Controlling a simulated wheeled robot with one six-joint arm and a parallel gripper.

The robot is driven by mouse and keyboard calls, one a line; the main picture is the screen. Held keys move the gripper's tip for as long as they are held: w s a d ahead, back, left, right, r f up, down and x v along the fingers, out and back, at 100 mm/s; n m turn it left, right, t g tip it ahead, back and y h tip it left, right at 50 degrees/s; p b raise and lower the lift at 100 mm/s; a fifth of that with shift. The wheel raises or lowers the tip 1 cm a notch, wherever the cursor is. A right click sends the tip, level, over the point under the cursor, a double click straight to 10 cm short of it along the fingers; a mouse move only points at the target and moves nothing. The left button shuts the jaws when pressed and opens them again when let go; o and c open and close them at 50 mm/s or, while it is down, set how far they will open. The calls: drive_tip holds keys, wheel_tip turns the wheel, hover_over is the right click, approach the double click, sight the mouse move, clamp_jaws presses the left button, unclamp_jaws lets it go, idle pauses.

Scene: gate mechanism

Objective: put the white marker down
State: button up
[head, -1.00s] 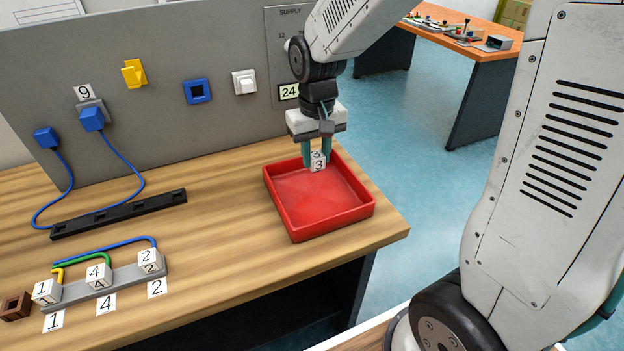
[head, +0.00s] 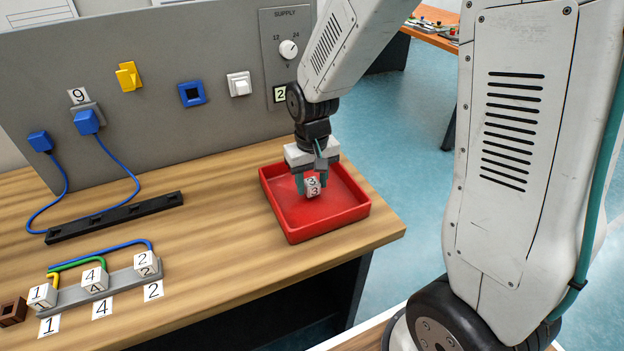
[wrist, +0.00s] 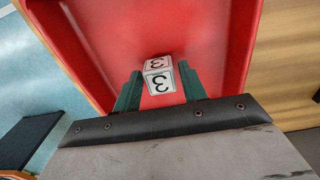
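The white marker (head: 313,187) is a small white cube with a black 3 on its faces. It is inside the red tray (head: 340,222), low over or on the tray floor; I cannot tell exactly which. It looks slightly tilted. My gripper (head: 312,183) points down into the tray with its green fingers on either side of the cube. In the wrist view the marker (wrist: 158,76) lies between the fingertips, with narrow gaps beside it, so my gripper (wrist: 160,86) looks open around it.
White cubes numbered 1 (head: 42,297), 4 (head: 94,279) and 2 (head: 147,265) stand on a grey rail at the left. A panel (head: 215,130) with switches and sockets stands behind. The wooden tabletop (head: 215,240) left of the tray is clear.

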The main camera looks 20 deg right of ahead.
sight(312, 182)
drive_tip(key=shift+o, duration=0.3)
drive_tip(key=shift+r, duration=0.1)
wheel_tip(312, 182, up, 11)
drive_tip(key=s+d+r, duration=0.1)
drive_tip(key=s+r, duration=0.3)
drive_tip(key=s, duration=0.7)
drive_tip(key=s+d+r+t, duration=0.1)
drive_tip(key=s+d+r, duration=0.1)
drive_tip(key=s, duration=0.9)
drive_tip(key=shift+s+r, duration=0.3)
drive_tip(key=shift+r, duration=0.6)
